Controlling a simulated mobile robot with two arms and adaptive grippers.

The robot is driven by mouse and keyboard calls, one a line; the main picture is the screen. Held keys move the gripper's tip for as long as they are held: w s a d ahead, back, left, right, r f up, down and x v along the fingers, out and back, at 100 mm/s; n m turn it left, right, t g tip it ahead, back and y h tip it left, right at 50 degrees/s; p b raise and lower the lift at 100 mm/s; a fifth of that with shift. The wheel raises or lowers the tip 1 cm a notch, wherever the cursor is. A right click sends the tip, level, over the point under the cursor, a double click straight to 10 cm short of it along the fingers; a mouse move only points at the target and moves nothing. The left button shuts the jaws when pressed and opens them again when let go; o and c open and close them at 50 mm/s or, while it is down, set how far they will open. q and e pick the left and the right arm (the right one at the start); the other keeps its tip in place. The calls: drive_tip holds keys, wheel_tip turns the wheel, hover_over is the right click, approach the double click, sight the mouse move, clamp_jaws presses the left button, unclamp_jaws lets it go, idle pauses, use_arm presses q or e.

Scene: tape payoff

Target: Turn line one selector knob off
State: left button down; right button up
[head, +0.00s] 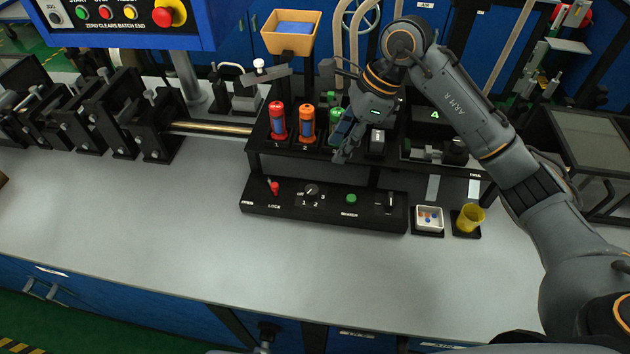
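The black control panel (270,204) lies along the front of a black rack on the grey bench. Its round black selector knob (312,190) sits between a red lock lever (274,187) and a green button (351,198). The marks OFF, 1, 2 and 3 surround the knob; its pointer is too small to read surely. My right gripper (344,143) is above and behind the panel, right of the knob and apart from it. Its fingers point down in front of a green-topped cylinder (336,114); their gap is unclear. My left gripper is not in view.
Red (278,122) and orange-capped (307,121) cylinders stand in the rack, at 1 and 2. A white tray (429,229) and yellow cup (469,218) sit right of the panel. Black clamps (150,127) and a rod stand left. The bench front is clear.

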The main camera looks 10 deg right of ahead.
sight(312, 189)
drive_tip(key=p+x, duration=0.3)
drive_tip(key=x, duration=0.9)
drive_tip(key=shift+s+f, duration=0.15)
drive_tip(key=shift+f, duration=0.05)
drive_tip(key=shift+a+f, duration=0.25)
drive_tip(key=shift+f, duration=0.4)
clamp_jaws()
